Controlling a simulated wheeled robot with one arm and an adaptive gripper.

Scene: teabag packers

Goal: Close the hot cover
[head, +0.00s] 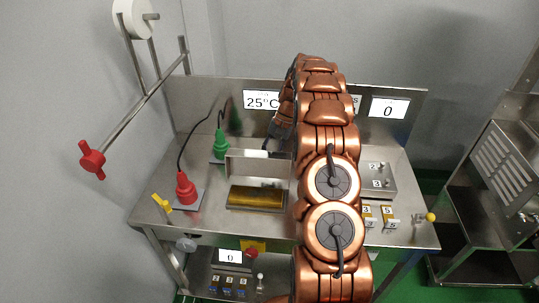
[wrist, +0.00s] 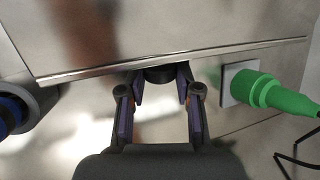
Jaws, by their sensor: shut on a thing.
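The hot cover (head: 256,167) is a steel panel standing raised behind a gold-coloured plate (head: 257,196) in the middle of the steel bench. In the wrist view a broad shiny steel panel, seemingly the cover (wrist: 215,30), fills the top, with a straight edge running across. A dark round knob (wrist: 158,75) shows at that edge, between my fingertips. My gripper (wrist: 160,92) is shut on this knob. In the head view my copper arm hides the right end of the cover and most of my gripper.
A green cone-shaped plug (head: 220,146) stands close left of the cover; it also shows in the wrist view (wrist: 280,97). A red one (head: 185,188) with a black cable stands further left. Switches (head: 377,175) lie right of my arm. A display panel (head: 205,98) rises behind.

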